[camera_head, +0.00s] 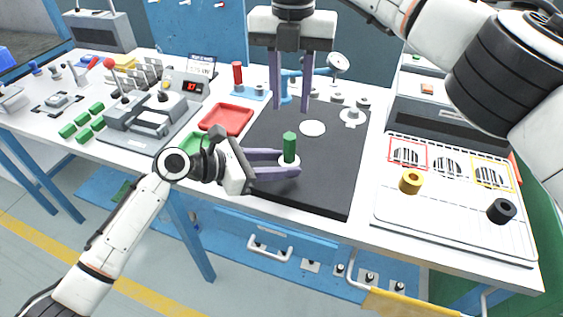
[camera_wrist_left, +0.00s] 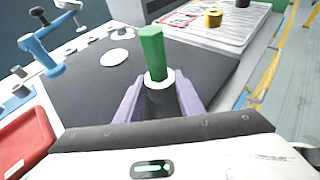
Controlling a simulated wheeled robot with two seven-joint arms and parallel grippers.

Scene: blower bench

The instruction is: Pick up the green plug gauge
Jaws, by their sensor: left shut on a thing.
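The green plug gauge (camera_head: 289,143) is upright over the front part of the black mat (camera_head: 325,190), its green handle on top and a white collar below. My left gripper (camera_head: 289,163) is shut on it around the collar. In the left wrist view the green plug gauge (camera_wrist_left: 152,55) stands between the two purple fingers (camera_wrist_left: 160,98). Its lower end is hidden, so I cannot tell whether it touches the mat. My right gripper (camera_head: 291,108) is open and empty, pointing down over the back of the mat.
A red tray (camera_head: 226,119) and a green tray (camera_head: 194,143) lie left of the mat. A red-handled gauge (camera_head: 238,73) stands behind. A white panel (camera_head: 450,222) at right holds a yellow ring (camera_head: 411,181) and a black ring (camera_head: 501,211). A white disc (camera_head: 312,128) lies on the mat.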

